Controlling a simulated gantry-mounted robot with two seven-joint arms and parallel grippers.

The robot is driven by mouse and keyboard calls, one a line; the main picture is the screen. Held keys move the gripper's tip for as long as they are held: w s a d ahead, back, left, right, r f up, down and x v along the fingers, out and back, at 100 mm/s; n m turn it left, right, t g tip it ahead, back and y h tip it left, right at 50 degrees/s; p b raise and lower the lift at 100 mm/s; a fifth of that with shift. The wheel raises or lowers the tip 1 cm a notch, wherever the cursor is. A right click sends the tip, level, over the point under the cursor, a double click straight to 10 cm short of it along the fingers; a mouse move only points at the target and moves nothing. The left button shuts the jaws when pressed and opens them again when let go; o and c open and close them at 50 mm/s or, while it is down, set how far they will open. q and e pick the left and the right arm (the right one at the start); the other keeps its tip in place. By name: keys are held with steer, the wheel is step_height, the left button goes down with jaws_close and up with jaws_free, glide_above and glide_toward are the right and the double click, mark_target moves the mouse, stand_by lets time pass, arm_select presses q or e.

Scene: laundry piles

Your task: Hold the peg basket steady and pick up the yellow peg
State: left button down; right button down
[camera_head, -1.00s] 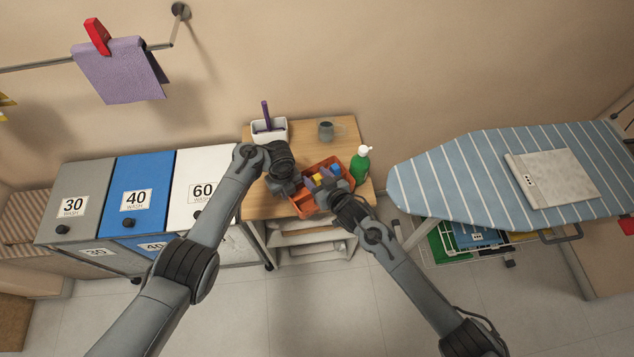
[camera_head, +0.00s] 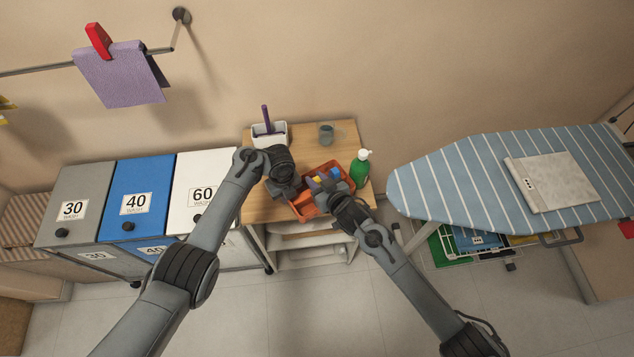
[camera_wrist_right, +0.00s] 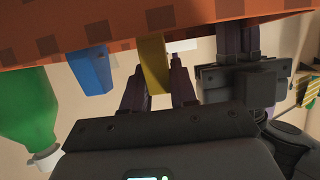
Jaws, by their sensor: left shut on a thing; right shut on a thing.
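The orange peg basket (camera_head: 308,213) sits on the wooden table, partly covered by both grippers. My left gripper (camera_head: 295,196) is at the basket's left side, shut on its wall; the exact contact is hard to see. It also shows at the right of the right wrist view (camera_wrist_right: 240,68), against the orange wall. My right gripper (camera_head: 326,187) is over the basket. In the right wrist view, its fingers (camera_wrist_right: 157,90) are on either side of the yellow peg (camera_wrist_right: 153,62), shut on it. A blue peg (camera_wrist_right: 90,70) is beside it, apart from the fingers.
A green bottle (camera_head: 360,168) stands close to the basket's right. A grey mug (camera_head: 326,134) and a white tub (camera_head: 269,135) with a purple handle stand behind on the table (camera_head: 345,130). The striped ironing board (camera_head: 460,180) is to the right, laundry bins (camera_head: 135,195) to the left.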

mark_target(317, 179)
step_height(317, 179, up, 9)
steer(key=shift+r, duration=0.15)
stand_by(0.4)
arm_select(q)
steer(key=c, duration=1.2)
jaws_free()
steer(key=shift+r, duration=0.1)
steer(key=shift+r, duration=5.9)
